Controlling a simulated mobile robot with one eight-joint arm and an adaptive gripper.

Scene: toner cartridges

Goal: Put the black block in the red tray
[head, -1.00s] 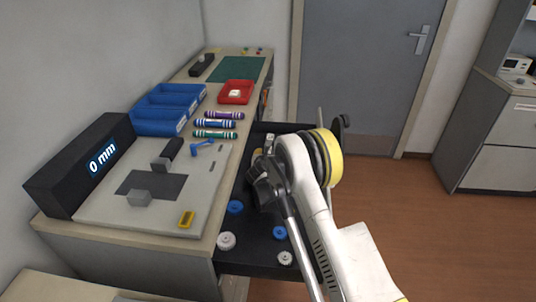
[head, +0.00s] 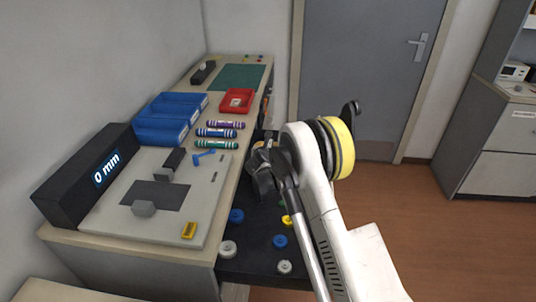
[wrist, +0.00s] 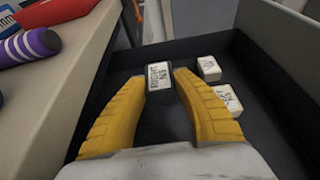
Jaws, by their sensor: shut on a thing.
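A dark block with a white, printed face (wrist: 159,76) sits between the two yellow fingertips of my gripper (wrist: 172,82) in the wrist view. My gripper is shut on it, above or inside the open dark drawer. In the head view my arm largely hides the gripper, and I cannot make out the block there. The red tray (head: 250,97) stands on the bench beyond the markers, with a small pale item inside.
Two white-topped blocks (wrist: 208,68) lie in the drawer (wrist: 270,150). Blue and white rings, including a blue ring (head: 280,241), lie nearer its front. Markers (head: 218,134) lie on the bench, between the blue bins (head: 160,130) and the drawer.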

